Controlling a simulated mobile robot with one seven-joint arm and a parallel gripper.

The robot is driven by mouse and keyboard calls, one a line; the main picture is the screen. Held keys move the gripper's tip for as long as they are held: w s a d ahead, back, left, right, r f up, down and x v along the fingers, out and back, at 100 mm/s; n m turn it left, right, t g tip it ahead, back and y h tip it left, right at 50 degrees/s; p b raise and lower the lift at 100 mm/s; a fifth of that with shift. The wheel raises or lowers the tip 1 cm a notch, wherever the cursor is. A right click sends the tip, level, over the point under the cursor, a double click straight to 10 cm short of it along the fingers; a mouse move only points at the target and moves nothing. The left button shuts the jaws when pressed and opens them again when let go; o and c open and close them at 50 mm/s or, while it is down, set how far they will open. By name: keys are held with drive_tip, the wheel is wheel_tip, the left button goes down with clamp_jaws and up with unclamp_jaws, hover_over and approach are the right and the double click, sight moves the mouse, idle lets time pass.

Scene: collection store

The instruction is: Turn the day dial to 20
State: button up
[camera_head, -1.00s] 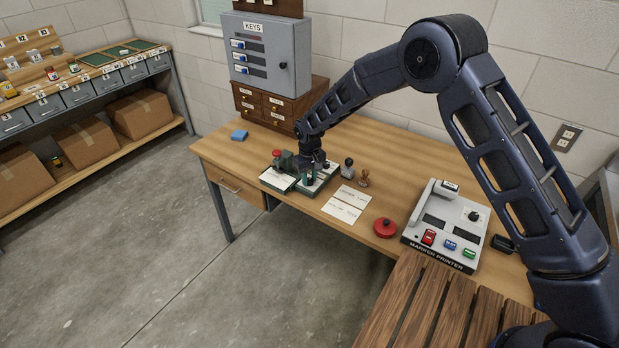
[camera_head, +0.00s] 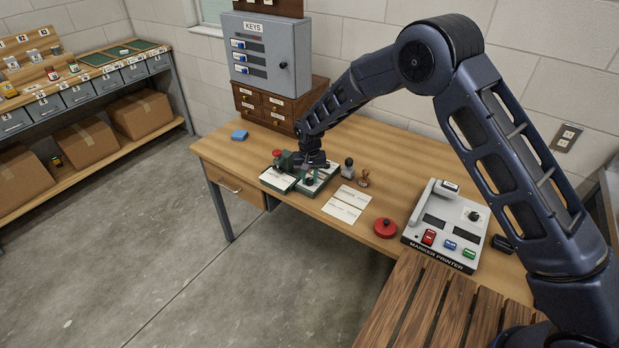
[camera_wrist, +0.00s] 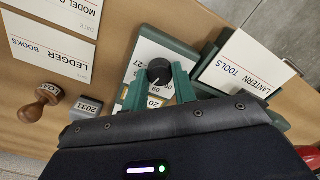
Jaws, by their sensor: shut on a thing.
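The day dial is a black round knob (camera_wrist: 159,71) with a light pointer mark, on a white-faced dater with a green base (camera_wrist: 150,38) in the wrist view. My gripper (camera_wrist: 159,76) is shut on this knob, with one green finger on each side. Printed numbers, among them 27, 09 and 20, show around the knob and between the fingers; some are covered, and I cannot tell the exact setting. In the head view my gripper (camera_head: 310,178) points down over the dater (camera_head: 323,174) on the desk.
A card reading LANTERN TOOLS (camera_wrist: 240,68) lies on a green unit beside the dater. Two stamps, one wooden-handled (camera_wrist: 38,104) and one grey (camera_wrist: 88,108), and two cards (camera_head: 347,203) are nearby. A red round object (camera_head: 385,227) and marker printer (camera_head: 447,228) stand farther right.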

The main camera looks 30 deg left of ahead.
sight(310, 179)
drive_tip(key=o, duration=1)
drive_tip(key=shift+r, duration=0.1)
wheel_tip(310, 179, up, 11)
drive_tip(key=shift+f, duration=0.2)
drive_tip(key=shift+w, duration=0.1)
